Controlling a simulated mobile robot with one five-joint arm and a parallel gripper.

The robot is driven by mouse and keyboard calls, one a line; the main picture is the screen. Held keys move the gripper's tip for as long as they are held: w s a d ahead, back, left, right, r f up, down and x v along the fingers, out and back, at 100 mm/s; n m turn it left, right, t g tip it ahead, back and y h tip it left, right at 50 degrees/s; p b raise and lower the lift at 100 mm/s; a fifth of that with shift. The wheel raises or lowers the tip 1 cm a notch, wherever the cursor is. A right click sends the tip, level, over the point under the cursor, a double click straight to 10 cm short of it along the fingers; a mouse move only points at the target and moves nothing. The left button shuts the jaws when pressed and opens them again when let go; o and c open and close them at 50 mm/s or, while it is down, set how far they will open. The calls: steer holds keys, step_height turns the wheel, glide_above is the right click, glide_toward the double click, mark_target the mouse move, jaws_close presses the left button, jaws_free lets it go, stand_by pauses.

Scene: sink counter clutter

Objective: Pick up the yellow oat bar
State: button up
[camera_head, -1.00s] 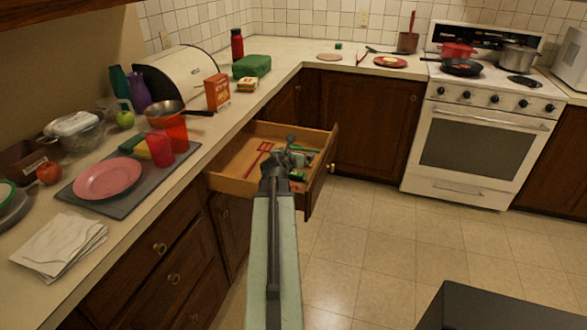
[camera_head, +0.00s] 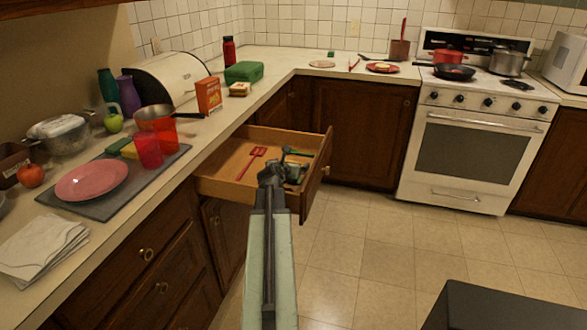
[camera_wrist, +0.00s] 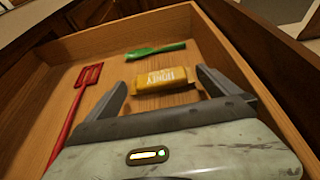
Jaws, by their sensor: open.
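A yellow oat bar (camera_wrist: 165,79) with a printed label lies on the floor of the open wooden drawer (camera_head: 226,178). In the wrist view it sits ahead of and between the fingers of my gripper (camera_wrist: 160,85). The fingers are apart with nothing between them that I can see gripped. In the head view my gripper (camera_head: 272,172) hangs over the drawer's front part, and the bar there is mostly hidden behind it.
A red slotted spatula (camera_wrist: 82,95) lies left of the bar, and a green-handled utensil (camera_wrist: 157,50) lies beyond it. Drawer walls surround them; the right wall (camera_wrist: 235,70) is close to a finger. The counter (camera_head: 215,128) above holds dishes and packages.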

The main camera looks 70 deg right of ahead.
steer(key=b+x, duration=0.1)
steer(key=x, duration=0.3)
steer(key=shift+w+d+f, duration=0.1)
steer(key=shift+d+f, duration=0.05)
steer(key=c, duration=1.1)
step_height(320, 180, up, 10)
steer(key=p, duration=1)
steer(key=shift+c, duration=0.2)
